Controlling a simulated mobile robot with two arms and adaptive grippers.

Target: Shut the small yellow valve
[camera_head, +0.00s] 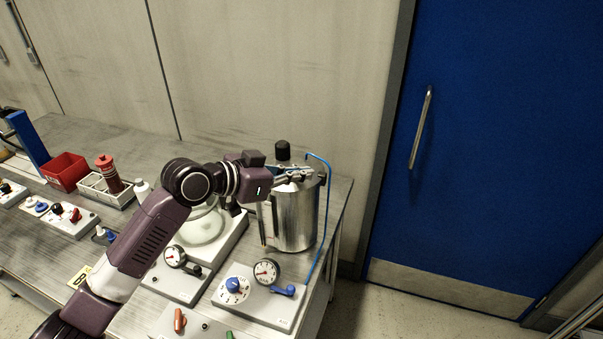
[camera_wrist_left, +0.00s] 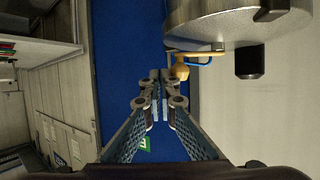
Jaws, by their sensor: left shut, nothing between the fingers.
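The metal drum (camera_head: 292,217) stands on the right end of the bench, with a black knob (camera_head: 283,150) above it. My left gripper (camera_head: 302,177) is at the drum's top rim, fingers shut and empty. In the left wrist view the shut fingertips (camera_wrist_left: 160,76) are just beside a small yellow valve part (camera_wrist_left: 181,70) under the drum's edge (camera_wrist_left: 235,28). I cannot tell whether they touch it. A thin yellow bar (camera_wrist_left: 195,54) and a blue tube (camera_wrist_left: 200,63) lie close by. In the head view the arm and gripper hide the valve. My right gripper is not in view.
A thin blue tube (camera_head: 325,220) runs down the drum's right side. Gauge panels with a blue knob (camera_head: 234,285) and a blue lever (camera_head: 284,291) lie in front. A red bin (camera_head: 65,172) stands at left. A blue door (camera_head: 490,140) is at right.

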